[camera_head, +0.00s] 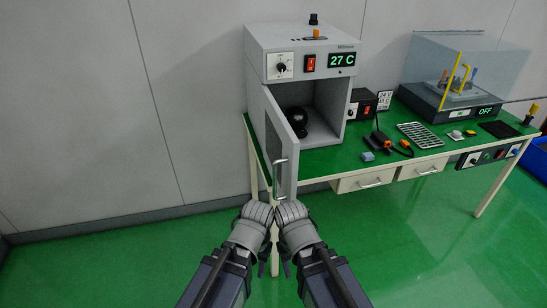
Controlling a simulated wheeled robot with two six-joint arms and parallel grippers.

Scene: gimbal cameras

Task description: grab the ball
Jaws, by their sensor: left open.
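The cabinet's front door (281,150) stands open, swung out toward me, with a vertical handle (280,172). My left gripper (267,262) is open and empty, pointing down below and in front of the door, apart from the ball. My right gripper (287,262) hangs close beside it, also away from the ball; its jaw state is unclear. The lower part of the cabinet's inside is partly hidden by the door.
The green table (322,161) also bears a small black box (364,103), a corded tool (379,140), a grey grid tray (420,135) and a clear-covered device (450,100). Drawers are under its front edge. The green floor is clear at both sides of my arms.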

